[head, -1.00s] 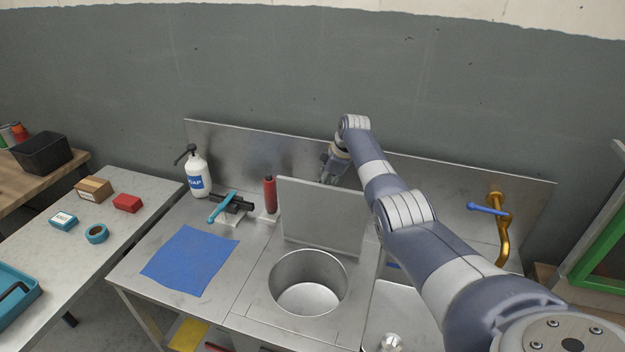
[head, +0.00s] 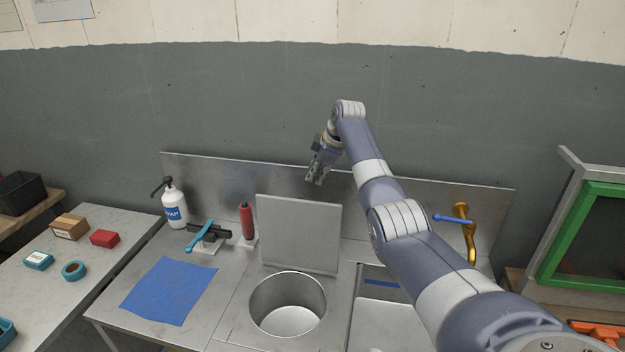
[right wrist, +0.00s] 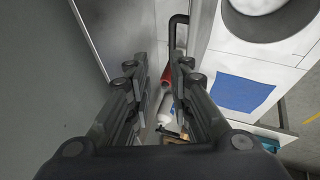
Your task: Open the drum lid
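The drum lid (head: 298,235) is a flat grey square panel standing upright at the back of the round drum opening (head: 288,305). The opening is uncovered and its metal inside shows. My right gripper (head: 316,178) is just above the lid's top edge, apart from it in the head view. In the right wrist view the fingers of my right gripper (right wrist: 160,95) are spread with nothing between them. A dark bent bar (right wrist: 178,30), perhaps the lid's handle, shows beyond them. My left gripper is not in view.
A red bottle (head: 247,221), a soap bottle (head: 174,206) and a blue cloth (head: 168,290) are left of the drum. A metal backsplash (head: 420,200) runs behind the counter. A brass tap (head: 470,240) with a blue lever stands at the right.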

